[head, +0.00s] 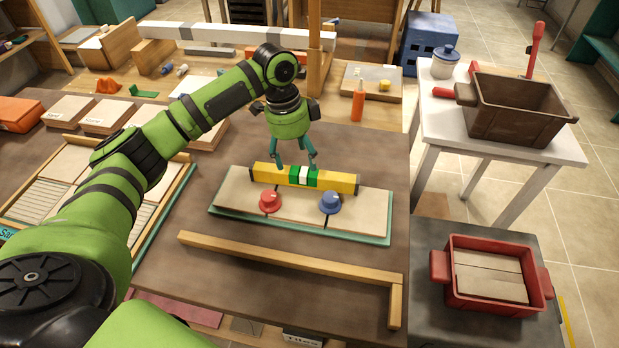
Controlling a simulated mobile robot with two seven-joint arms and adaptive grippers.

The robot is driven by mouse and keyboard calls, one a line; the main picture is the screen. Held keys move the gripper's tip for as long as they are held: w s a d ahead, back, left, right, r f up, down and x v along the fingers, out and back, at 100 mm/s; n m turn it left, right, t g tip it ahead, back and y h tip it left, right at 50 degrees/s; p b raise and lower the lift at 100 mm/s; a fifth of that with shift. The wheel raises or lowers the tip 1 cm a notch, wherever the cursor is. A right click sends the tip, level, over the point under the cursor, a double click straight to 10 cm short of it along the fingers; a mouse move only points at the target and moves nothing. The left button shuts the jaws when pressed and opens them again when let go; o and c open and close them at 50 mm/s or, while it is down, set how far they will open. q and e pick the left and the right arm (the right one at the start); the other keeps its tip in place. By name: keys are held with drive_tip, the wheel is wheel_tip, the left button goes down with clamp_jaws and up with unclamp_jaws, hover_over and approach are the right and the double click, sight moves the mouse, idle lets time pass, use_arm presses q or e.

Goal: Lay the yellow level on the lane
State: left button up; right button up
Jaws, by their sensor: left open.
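The yellow level (338,182) has black ends and a green and white middle section. It lies along the back part of a row of beige tiles on a green board (300,228). Whether it rests flat on the tiles is hard to tell. A red knob (270,201) and a blue knob (331,202) sit on the tiles just in front of it. My left gripper (296,168) points down over the level's middle, its fingers open and at or just behind the level. My right gripper is not in view.
An L-shaped wooden strip (290,256) lies at the table's front. A red bin (495,308) with tiles stands at lower right. A white table (480,130) holds a brown bin (518,112). An orange bottle (358,102) stands behind the level.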

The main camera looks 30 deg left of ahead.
sight(303, 174)
use_arm(q)
drive_tip(key=f, duration=0.1)
drive_tip(key=f+p, duration=0.1)
drive_tip(key=shift+d+f, duration=0.35)
drive_tip(key=f, duration=0.1)
drive_tip(key=f+p, duration=0.1)
drive_tip(key=f, duration=0.1)
drive_tip(key=shift+d+f, duration=0.25)
drive_tip(key=shift+w+f, duration=0.15)
drive_tip(key=shift+f, duration=0.15)
drive_tip(key=c, duration=1.4)
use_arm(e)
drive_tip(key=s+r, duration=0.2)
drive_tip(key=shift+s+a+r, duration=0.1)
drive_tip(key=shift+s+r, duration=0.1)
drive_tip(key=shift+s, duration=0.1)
